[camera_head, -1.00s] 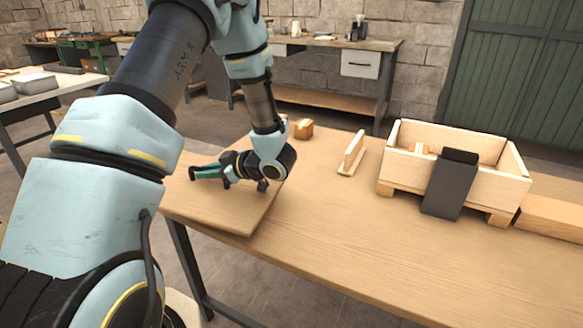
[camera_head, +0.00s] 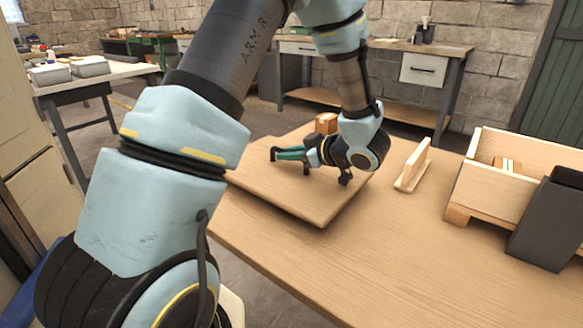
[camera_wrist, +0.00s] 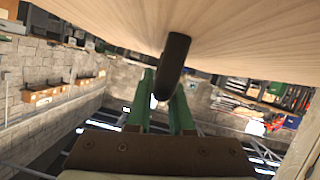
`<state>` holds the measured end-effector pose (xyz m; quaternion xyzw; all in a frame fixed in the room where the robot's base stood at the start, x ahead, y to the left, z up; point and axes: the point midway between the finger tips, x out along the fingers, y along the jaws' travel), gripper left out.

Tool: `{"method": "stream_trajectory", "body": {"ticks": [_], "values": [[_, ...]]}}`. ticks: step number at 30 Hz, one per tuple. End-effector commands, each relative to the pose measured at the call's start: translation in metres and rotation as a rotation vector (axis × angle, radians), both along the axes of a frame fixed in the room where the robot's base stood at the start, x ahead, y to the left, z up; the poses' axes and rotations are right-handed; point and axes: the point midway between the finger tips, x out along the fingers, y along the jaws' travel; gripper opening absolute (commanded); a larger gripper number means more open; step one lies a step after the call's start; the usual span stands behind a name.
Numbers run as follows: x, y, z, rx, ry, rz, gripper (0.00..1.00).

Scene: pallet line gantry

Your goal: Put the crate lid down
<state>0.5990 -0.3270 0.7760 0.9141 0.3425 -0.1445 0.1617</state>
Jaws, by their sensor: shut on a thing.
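The crate lid is a flat pale wooden board (camera_head: 285,200) over the near left end of the workbench in the head view. It lies about level; whether its underside touches the bench top I cannot tell. My gripper (camera_head: 284,154) lies low over the board, its green fingers pointing left. In the wrist view the green fingers of my gripper (camera_wrist: 161,95) are shut on the lid's black handle (camera_wrist: 172,66), with the board's wood grain (camera_wrist: 240,30) filling the top. The lid's far side is partly hidden by my arm.
The bench's middle front is clear.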

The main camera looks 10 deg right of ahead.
Motion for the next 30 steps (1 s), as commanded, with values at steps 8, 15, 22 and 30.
{"method": "stream_trajectory", "body": {"ticks": [8, 15, 22, 30], "values": [[0.000, 0.000, -0.034, 0.001, 0.001, 0.001, 0.00], [0.000, 0.000, -0.035, -0.001, -0.002, 0.001, 0.00], [0.000, 0.000, -0.038, -0.001, 0.001, 0.000, 0.30], [0.000, 0.000, -0.038, -0.001, 0.001, 0.000, 0.50]]}}
